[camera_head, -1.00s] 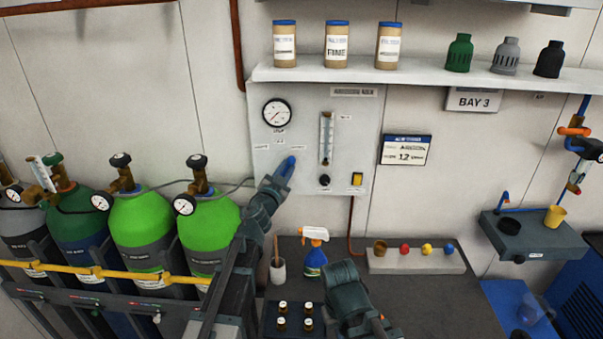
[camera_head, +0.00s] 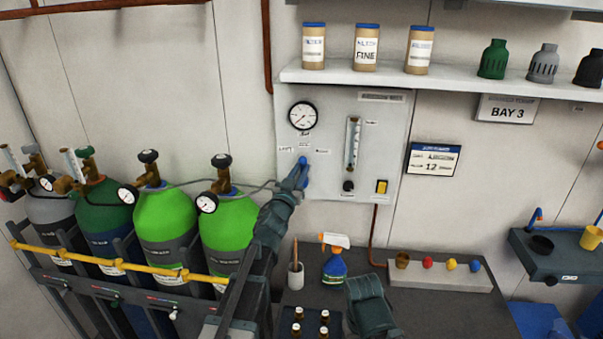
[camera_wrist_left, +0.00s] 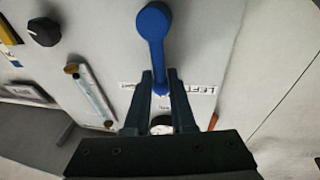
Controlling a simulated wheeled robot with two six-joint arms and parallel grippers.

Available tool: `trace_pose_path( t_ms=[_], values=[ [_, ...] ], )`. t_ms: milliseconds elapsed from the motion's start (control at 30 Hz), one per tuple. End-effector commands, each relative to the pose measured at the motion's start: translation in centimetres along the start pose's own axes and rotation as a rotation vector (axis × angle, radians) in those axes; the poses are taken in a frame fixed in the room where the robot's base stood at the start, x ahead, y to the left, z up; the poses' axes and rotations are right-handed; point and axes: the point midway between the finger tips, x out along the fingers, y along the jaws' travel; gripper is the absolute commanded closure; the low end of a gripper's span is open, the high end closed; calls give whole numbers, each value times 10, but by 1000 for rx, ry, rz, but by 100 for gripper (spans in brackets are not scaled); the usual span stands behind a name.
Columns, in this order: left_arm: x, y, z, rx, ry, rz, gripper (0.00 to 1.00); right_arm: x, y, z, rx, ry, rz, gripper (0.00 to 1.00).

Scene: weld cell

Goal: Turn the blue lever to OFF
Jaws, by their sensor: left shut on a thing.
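The blue lever (camera_head: 303,161) is on the grey wall panel (camera_head: 390,112), below a round gauge (camera_head: 302,116). It points roughly straight up, between small labels on its left and right. My left gripper (camera_head: 297,177) is shut on it and partly covers it. In the left wrist view the lever's wide round end (camera_wrist_left: 154,20) is clear. Its narrow end lies between the fingertips of my left gripper (camera_wrist_left: 160,84). One label beside the fingers reads LEFT; I cannot make out an OFF marking.
The panel also has a flow tube (camera_head: 353,143), a black knob (camera_head: 348,186) and a yellow switch (camera_head: 381,187). A shelf (camera_head: 450,87) overhangs it. Green cylinders (camera_head: 165,215) stand left. A spray bottle (camera_head: 334,262) and a cup (camera_head: 296,276) are on the bench below.

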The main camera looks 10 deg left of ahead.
Motion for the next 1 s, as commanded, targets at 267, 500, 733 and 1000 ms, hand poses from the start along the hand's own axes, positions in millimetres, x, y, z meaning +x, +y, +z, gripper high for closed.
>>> trace_pose_path(
  t_ms=[267,500,733,1000],
  values=[
    [2,0,-2,-8,7,4,100,-1,0,0,0,0,0,100],
    [2,0,-2,-7,6,3,57,-1,0,0,0,0,0,100],
    [1,0,-1,-5,4,1,50,0,0,0,0,0,0,100],
    [-20,0,0,-4,3,0,50,4,0,0,0,0,0,100]
  ],
)
